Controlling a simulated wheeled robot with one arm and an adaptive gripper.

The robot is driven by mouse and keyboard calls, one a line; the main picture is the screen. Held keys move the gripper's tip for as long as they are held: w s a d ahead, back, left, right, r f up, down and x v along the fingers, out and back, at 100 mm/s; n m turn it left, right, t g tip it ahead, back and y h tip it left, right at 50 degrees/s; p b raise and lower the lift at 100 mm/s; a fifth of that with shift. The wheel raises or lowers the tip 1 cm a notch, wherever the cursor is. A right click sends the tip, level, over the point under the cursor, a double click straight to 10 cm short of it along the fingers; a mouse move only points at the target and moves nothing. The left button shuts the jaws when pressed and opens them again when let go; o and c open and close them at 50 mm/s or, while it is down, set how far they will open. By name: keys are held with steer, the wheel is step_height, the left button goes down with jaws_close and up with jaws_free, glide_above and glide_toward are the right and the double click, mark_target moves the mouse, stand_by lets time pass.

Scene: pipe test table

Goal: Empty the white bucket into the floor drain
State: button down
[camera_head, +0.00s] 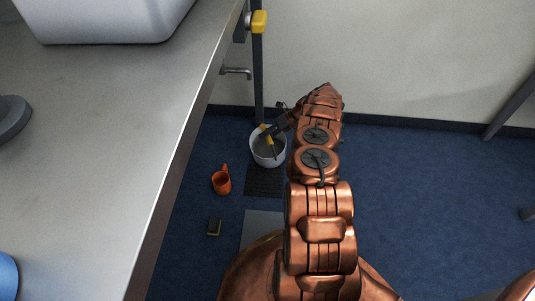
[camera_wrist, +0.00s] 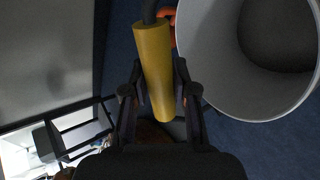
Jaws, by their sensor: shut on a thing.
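The white bucket (camera_head: 281,156) stands or hangs near the wall, its opening facing up; I cannot tell whether it touches the floor. Its yellow handle grip (camera_wrist: 153,65) lies between my fingers in the wrist view, with the bucket wall (camera_wrist: 205,70) beside it to the right. My gripper (camera_wrist: 158,95) is shut on this grip. In the head view my gripper (camera_head: 270,133) reaches over the bucket's rim from the right. The bucket's inside looks grey; I cannot tell what it contains. A dark slatted grate (camera_head: 264,184), apparently the floor drain, lies just in front of the bucket, partly covered.
An orange jug (camera_head: 221,181) stands on the blue floor left of the grate. Floor at right is clear.

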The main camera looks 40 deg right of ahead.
steer(key=shift+w+d+f+m+g+y+b, duration=0.2)
steer(key=shift+d+f+m+g+y+b, duration=0.3)
steer(key=shift+b, duration=2.15)
steer(key=shift+a+b, duration=0.1)
steer(key=shift+b, duration=0.3)
steer(key=shift+r, duration=0.3)
